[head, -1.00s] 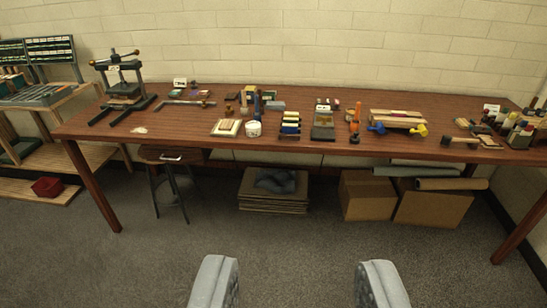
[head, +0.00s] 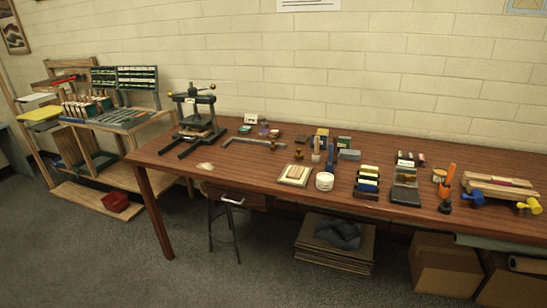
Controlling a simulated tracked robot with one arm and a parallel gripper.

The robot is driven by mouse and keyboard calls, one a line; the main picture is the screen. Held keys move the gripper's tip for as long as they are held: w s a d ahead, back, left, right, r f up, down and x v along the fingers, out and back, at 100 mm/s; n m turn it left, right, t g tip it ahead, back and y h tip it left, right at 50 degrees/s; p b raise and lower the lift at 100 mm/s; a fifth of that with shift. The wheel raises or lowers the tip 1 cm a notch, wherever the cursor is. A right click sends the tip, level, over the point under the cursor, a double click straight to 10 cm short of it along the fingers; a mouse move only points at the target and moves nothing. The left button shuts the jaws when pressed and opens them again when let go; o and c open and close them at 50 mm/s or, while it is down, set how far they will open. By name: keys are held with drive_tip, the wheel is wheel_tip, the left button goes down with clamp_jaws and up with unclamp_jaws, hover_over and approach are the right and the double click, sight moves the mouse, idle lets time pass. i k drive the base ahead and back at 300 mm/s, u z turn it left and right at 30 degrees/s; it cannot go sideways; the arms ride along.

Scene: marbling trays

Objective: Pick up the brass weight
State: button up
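My gripper is out of the picture in the head view now. I cannot clearly pick out the brass weight at this distance. A small brown-gold object (head: 299,154) stands on the wooden table (head: 240,170), behind a cream stack of sheets (head: 295,175) and left of a white tub (head: 324,181). It may be the weight, but it is too small to be sure.
A black press (head: 196,118) stands at the table's left end, with a metal square tool (head: 253,141) beside it. Blocks and rollers crowd the table to the right. A stool (head: 226,220) and cardboard stacks (head: 330,255) stand below. The floor in front is clear.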

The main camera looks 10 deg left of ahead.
sight(299, 156)
drive_tip(key=u, duration=0.1)
drive_tip(key=i, duration=1.05)
drive_tip(key=u, duration=1.65)
drive_tip(key=i, duration=1.9)
drive_tip(key=z, duration=1)
